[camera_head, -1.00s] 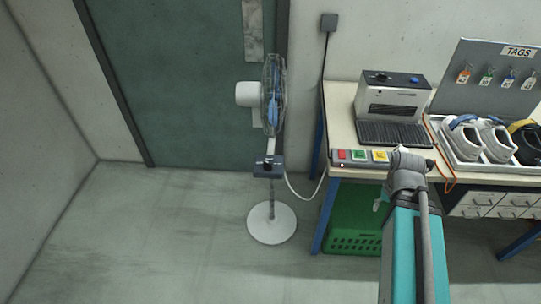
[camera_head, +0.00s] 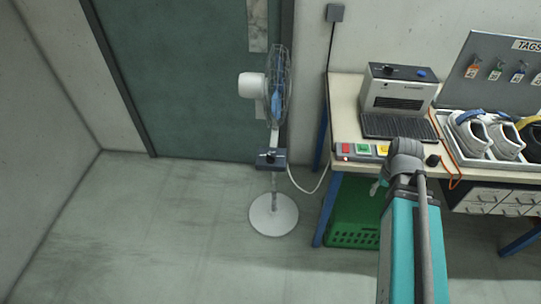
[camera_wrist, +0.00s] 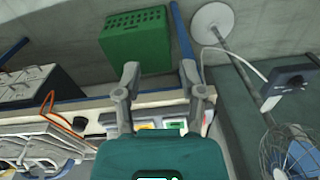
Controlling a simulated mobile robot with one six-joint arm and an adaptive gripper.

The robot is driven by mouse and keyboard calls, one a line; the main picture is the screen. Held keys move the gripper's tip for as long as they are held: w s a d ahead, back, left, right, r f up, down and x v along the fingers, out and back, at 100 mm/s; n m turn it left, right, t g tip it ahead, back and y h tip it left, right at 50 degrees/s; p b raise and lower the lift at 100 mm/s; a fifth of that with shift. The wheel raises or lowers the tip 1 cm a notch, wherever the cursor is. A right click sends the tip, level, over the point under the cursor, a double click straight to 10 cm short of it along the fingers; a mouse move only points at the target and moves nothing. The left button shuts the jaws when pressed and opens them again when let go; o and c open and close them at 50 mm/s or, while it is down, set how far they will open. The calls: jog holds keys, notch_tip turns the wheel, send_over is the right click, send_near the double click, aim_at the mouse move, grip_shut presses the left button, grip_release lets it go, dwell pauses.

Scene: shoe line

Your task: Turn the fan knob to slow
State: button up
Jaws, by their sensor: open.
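A white pedestal fan (camera_head: 274,212) stands on the floor in front of the green door. Its blue control box (camera_head: 270,160) sits on the pole below the caged head, with a small dark knob (camera_head: 271,152) on top. The knob's setting is too small to read. In the wrist view the control box (camera_wrist: 289,80) is at the right. My gripper (camera_wrist: 160,75) is open and empty in the wrist view, apart from the fan, near the table edge. In the head view my arm hides most of it.
A workbench (camera_head: 346,105) at right carries a grey machine (camera_head: 397,92), coloured buttons (camera_head: 362,148) and a tray of shoes (camera_head: 466,150). A green crate (camera_head: 352,218) is beneath it. The fan's cable runs to the bench. The floor left of the fan is clear.

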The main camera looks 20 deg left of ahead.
jog(key=w+a+n+t+y, duration=0.1)
jog(key=w+a+n, duration=0.2)
jog(key=w+a, duration=0.35)
jog(key=w+a+n+y, duration=0.1)
jog(key=w+a+n, duration=0.2)
jog(key=a, duration=0.6)
jog(key=n+y+b, duration=0.2)
jog(key=n, duration=0.5)
send_near(271, 156)
jog(key=v, duration=0.4)
jog(key=shift+r, duration=0.25)
jog(key=shift+f, duration=0.15)
jog(key=b+x, duration=1.2)
jog(key=x, duration=0.1)
jog(key=shift+w+a+f, duration=0.15)
jog(key=shift+f, duration=0.1)
grip_shut()
